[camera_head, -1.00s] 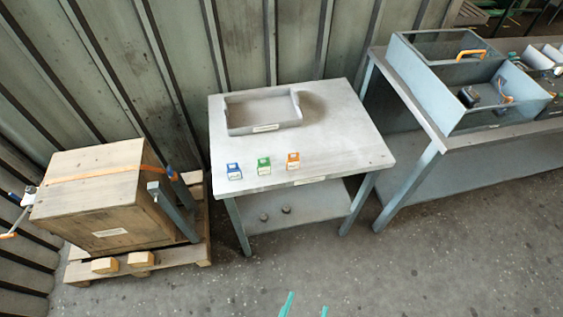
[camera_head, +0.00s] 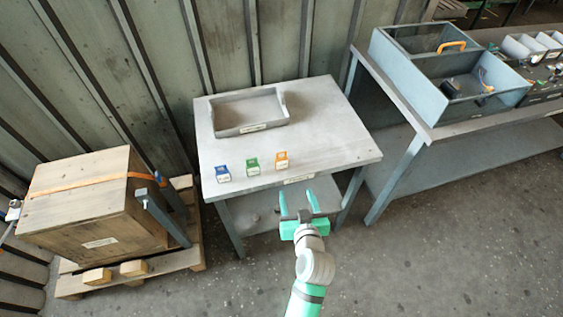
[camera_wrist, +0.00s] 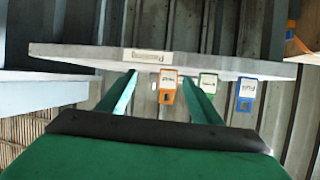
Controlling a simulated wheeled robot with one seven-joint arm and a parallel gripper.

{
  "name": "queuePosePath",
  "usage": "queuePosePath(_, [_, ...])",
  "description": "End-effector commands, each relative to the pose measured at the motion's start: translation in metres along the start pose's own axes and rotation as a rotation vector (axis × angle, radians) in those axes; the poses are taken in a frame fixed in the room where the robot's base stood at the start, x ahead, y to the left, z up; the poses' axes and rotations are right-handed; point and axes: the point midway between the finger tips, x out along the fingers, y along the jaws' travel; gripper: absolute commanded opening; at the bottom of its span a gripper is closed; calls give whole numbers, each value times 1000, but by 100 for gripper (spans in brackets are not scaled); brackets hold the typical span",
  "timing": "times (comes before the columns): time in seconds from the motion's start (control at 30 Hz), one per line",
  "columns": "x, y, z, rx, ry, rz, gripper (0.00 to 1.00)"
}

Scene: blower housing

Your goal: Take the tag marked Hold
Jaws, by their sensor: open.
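Three tags stand in a row near the front edge of the table: a blue tag (camera_head: 223,174), a green tag (camera_head: 253,166) and an orange tag (camera_head: 282,160). Their white labels are too small to read in the head view, so I cannot tell which says Hold. In the wrist view the order is reversed: orange tag (camera_wrist: 167,86), green tag (camera_wrist: 208,82), blue tag (camera_wrist: 246,94). My gripper (camera_head: 297,200) is open and empty, in front of the table's front edge. In the wrist view the orange tag shows between its fingers (camera_wrist: 160,80), farther off.
A grey tray (camera_head: 249,127) with a front label sits at the back of the table (camera_head: 340,150). A wooden crate (camera_head: 85,200) stands on a pallet at left. A bench with a blue-grey divided box (camera_head: 455,108) is at right. The tabletop's right side is clear.

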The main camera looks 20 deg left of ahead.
Motion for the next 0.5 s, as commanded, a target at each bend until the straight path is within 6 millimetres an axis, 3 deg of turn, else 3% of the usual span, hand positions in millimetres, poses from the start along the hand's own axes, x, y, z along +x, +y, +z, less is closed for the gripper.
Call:
queuePosePath(0.03, [9,-1,-16,-19,6,-28,59])
queuePosePath(0.2, [24,-8,-43,-70,1,-101,59])
queuePosePath(0.37, [32,-11,-54,-90,0,-130,59])
queuePosePath(0.5, [50,-15,-55,-93,0,-135,59])
